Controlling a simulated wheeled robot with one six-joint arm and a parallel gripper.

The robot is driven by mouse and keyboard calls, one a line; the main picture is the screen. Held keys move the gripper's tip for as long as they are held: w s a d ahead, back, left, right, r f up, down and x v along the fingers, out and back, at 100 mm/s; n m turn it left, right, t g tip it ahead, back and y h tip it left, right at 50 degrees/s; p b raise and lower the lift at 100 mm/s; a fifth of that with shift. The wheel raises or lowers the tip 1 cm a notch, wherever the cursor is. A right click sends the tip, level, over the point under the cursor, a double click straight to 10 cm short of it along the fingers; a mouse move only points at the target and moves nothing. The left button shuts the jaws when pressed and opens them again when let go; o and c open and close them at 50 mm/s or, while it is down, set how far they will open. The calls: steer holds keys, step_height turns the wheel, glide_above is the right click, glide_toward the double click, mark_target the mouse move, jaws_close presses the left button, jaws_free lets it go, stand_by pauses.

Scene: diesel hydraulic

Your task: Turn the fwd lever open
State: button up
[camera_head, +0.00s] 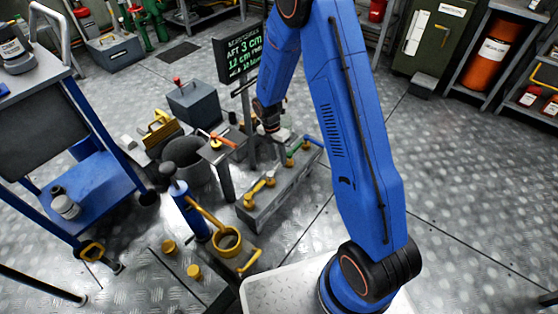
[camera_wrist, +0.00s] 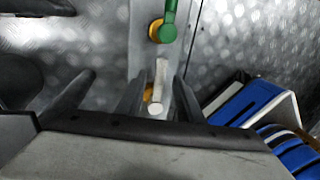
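A grey valve block (camera_head: 262,213) on the floor carries a row of levers, including yellow ones (camera_head: 252,192) and a green one (camera_head: 297,153). No label marks which is the fwd lever. In the wrist view a white lever (camera_wrist: 160,78) on a yellow pivot (camera_wrist: 148,94) lies between the dark fingers of my gripper (camera_wrist: 158,98). A gap shows beside the lever, so the fingers look open around it. A green lever (camera_wrist: 167,22) is just beyond. In the head view my gripper (camera_head: 270,126) is over the far end of the block, its fingertips partly hidden.
A sign (camera_head: 243,55) with green writing stands behind the block. A blue hand pump (camera_head: 190,212), a toolbox (camera_head: 190,103) and a small table with an orange-handled tool (camera_head: 217,138) crowd the left.

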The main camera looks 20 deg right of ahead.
steer(key=shift+s+d+f, duration=0.1)
steer(key=shift+s+f, duration=0.1)
steer(key=shift+f, duration=0.8)
jaws_close()
